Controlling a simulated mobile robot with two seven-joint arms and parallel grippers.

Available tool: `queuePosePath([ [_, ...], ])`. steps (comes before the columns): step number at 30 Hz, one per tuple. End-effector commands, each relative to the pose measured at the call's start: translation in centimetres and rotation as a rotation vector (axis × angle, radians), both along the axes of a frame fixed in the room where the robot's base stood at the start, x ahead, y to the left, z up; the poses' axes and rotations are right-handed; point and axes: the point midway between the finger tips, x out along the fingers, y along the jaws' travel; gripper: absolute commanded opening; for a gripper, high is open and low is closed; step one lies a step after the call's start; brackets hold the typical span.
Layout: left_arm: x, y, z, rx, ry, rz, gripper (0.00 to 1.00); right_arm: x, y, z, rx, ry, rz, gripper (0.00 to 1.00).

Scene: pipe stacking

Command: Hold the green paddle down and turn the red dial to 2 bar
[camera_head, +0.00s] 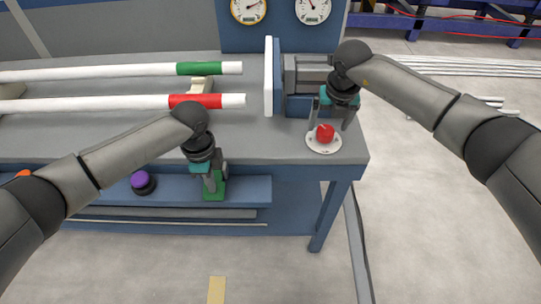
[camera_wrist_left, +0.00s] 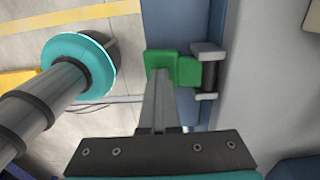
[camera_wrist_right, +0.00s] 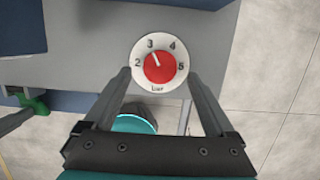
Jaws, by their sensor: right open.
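The red dial (camera_head: 325,134) sits on a round white plate (camera_head: 323,146) at the table's right corner. In the right wrist view, the dial (camera_wrist_right: 159,67) shows a scale from 2 to 5, and its white mark points up-left, close to 3. My right gripper (camera_head: 332,118) is open above the dial, its fingers (camera_wrist_right: 159,76) on either side and apart from it. The green paddle (camera_head: 214,190) is at the table's front edge; it also shows in the left wrist view (camera_wrist_left: 186,70). My left gripper (camera_head: 213,180) is shut with its fingertips (camera_wrist_left: 158,78) at the paddle; contact is hard to tell.
Two white pipes, one with a green band (camera_head: 198,68) and one with a red band (camera_head: 195,101), lie on the grey table. A white plate and grey clamp block (camera_head: 302,75) stand behind the dial. A purple button (camera_head: 140,180) is on the front shelf. Two gauges (camera_head: 248,9) hang at the back.

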Motion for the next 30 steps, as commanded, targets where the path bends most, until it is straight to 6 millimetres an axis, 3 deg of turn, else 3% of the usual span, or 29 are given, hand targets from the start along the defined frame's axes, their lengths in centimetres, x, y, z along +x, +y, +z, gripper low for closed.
queuePosePath([
  [8,-0.34,0.01,-0.44,0.002,0.009,-0.001,0.0,-0.01,0.05,-0.04,0.001,0.001,-0.027,0.9],
  [21,-0.49,0.02,-0.6,0.003,0.013,-0.002,0.0,0.05,0.05,-0.02,0.0,-0.001,-0.458,0.9],
  [30,-0.54,0.02,-0.65,0.003,0.014,-0.002,0.0,0.18,0.01,-0.77,0.001,0.001,-0.504,0.9],
])
